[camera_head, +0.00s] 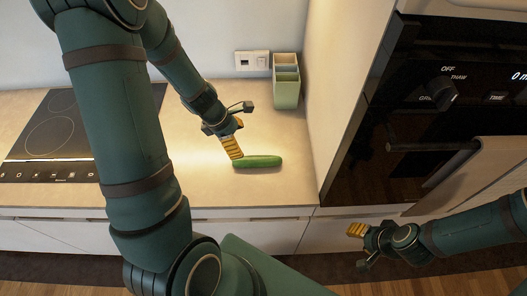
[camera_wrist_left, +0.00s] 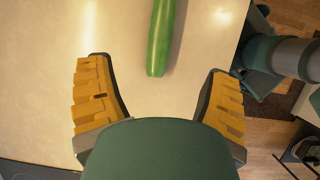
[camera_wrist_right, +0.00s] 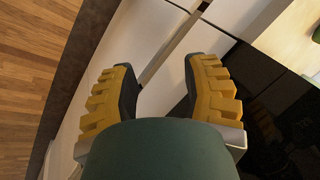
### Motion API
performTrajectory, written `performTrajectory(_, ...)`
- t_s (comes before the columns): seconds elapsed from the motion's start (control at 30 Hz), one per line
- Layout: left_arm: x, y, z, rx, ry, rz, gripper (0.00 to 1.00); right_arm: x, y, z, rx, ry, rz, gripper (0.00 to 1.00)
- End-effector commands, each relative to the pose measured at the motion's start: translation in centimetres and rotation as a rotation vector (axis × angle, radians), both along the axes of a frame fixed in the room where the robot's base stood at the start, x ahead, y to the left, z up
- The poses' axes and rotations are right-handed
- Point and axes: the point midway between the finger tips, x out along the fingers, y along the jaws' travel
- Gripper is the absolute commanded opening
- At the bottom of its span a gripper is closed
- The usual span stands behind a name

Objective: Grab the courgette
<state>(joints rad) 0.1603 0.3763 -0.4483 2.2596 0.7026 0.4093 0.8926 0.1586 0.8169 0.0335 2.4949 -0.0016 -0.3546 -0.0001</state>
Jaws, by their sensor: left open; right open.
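The courgette (camera_head: 260,161) is a green, smooth, long vegetable lying on the beige countertop near its front edge. It also shows in the left wrist view (camera_wrist_left: 160,38), beyond and between the two fingers, with its near end close to the line of the fingertips. My left gripper (camera_head: 236,143) is open and empty, beside the left end of the courgette; whether a finger touches it I cannot tell. My right gripper (camera_head: 358,243) is open and empty, low in front of the cabinets, away from the courgette.
A black cooktop (camera_head: 50,140) lies on the left of the counter. A green divided holder (camera_head: 286,88) stands at the back by the wall. A tall unit with a black oven (camera_head: 440,90) and a hanging towel (camera_head: 480,170) bounds the right. The counter around the courgette is clear.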

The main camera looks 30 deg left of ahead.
Motion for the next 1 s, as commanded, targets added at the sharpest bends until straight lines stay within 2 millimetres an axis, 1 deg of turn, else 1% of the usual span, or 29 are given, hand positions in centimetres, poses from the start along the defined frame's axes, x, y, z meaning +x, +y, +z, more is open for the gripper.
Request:
performTrajectory(0.17, 0.5, -0.9, -2.9, -0.003, 0.006, 0.001, 0.79, -0.1, 0.0, -0.6, 0.0, 0.001, -0.001, 0.47)
performTrajectory(0.2, 0.7, -1.1, -3.8, -0.002, 0.005, -0.001, 0.79, -0.1, 0.0, -1.1, 0.0, 0.0, -0.001, 0.47)
performTrajectory(0.3, 1.2, -1.7, -5.5, -0.001, 0.004, -0.001, 0.79, -0.1, 0.0, -1.9, -0.001, 0.0, -0.002, 0.47)
performTrajectory(0.4, 1.6, -2.1, -6.8, -0.001, 0.003, -0.001, 0.79, -0.1, 0.0, -2.4, -0.001, 0.0, -0.003, 0.47)
performTrajectory(0.67, 2.0, -2.8, -8.2, -0.001, 0.002, -0.001, 0.79, -0.1, 0.0, -2.8, -0.002, -0.001, -0.005, 0.47)
performTrajectory(0.9, 3.1, -3.9, -11.3, -0.001, 0.003, -0.001, 0.79, 0.0, 0.1, -4.0, -0.004, -0.001, -0.004, 0.47)
performTrajectory(1.0, 3.3, -4.2, -12.1, -0.001, 0.001, -0.002, 0.79, 0.0, 0.1, -4.3, -0.005, -0.001, -0.004, 0.47)
